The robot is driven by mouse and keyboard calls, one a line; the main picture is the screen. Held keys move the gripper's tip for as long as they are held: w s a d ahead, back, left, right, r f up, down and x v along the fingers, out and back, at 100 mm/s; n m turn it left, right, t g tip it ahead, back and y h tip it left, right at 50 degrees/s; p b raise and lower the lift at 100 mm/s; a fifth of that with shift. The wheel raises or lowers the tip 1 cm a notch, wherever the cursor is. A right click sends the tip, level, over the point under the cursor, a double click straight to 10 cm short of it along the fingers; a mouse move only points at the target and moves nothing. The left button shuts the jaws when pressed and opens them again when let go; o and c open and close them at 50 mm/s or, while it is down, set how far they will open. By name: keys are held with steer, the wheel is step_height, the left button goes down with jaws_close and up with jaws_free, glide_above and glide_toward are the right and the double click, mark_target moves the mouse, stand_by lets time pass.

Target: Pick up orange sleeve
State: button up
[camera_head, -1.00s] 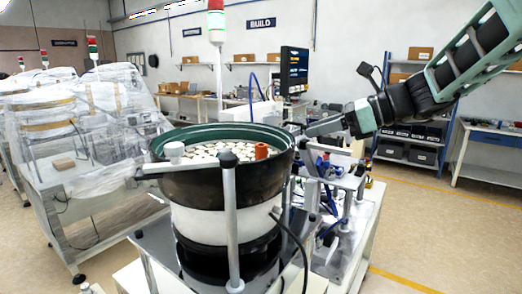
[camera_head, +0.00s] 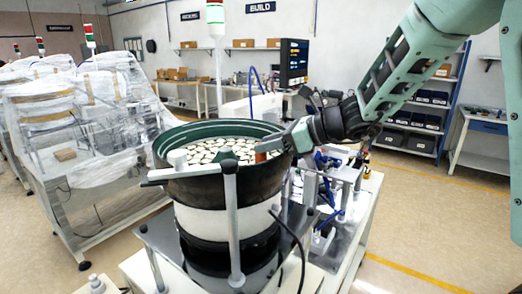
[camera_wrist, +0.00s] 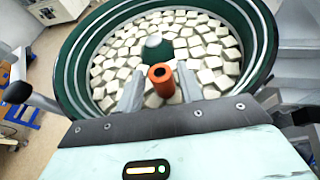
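The orange sleeve (camera_wrist: 161,78) stands upright in the bowl feeder, its dark hole facing up, among many pale blocks. In the head view the sleeve (camera_head: 261,156) shows only in part, behind the fingers. My gripper (camera_wrist: 160,83) is open, with one finger on each side of the sleeve and visible gaps between. In the head view my gripper (camera_head: 268,148) reaches over the bowl's right rim from the right. The feeder bowl (camera_head: 180,135) has a green inner wall and a dark outside. I cannot tell how deep the fingertips are.
A grey post (camera_head: 231,220) and bar stand at the bowl's front. A domed centre (camera_wrist: 160,48) rises in the bowl beyond the sleeve. Fixtures (camera_head: 335,195) stand right of the bowl; a monitor (camera_head: 294,63) is behind.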

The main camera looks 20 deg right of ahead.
steer(key=c, duration=0.7)
steer(key=shift+r, duration=0.1)
steer(key=shift+c, duration=0.2)
